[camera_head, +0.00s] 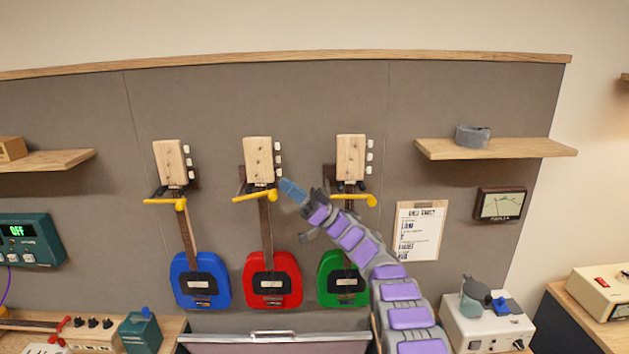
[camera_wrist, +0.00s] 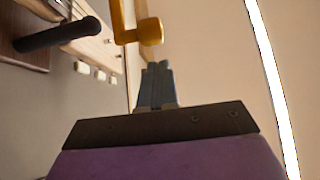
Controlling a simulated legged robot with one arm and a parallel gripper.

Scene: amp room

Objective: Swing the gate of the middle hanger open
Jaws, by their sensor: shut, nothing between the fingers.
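The middle hanger holds a red guitar (camera_head: 272,279) by its wooden headstock (camera_head: 258,158). Its yellow gate (camera_head: 253,196) lies across the front of the neck, with a rounded knob at the right end. My gripper (camera_head: 290,190) is shut and empty, just right of that knob. In the wrist view the yellow gate (camera_wrist: 123,22) and its knob are just beyond my shut blue fingertips (camera_wrist: 158,66); I cannot tell whether they touch. A black hanger prong (camera_wrist: 57,37) shows at the left there.
A blue guitar (camera_head: 201,281) hangs at left behind its yellow gate (camera_head: 165,202). A green guitar (camera_head: 329,283) hangs at right, partly hidden by my arm, with its gate knob (camera_head: 372,200) near. A shelf (camera_head: 497,148) and clipboard (camera_head: 419,232) are farther right.

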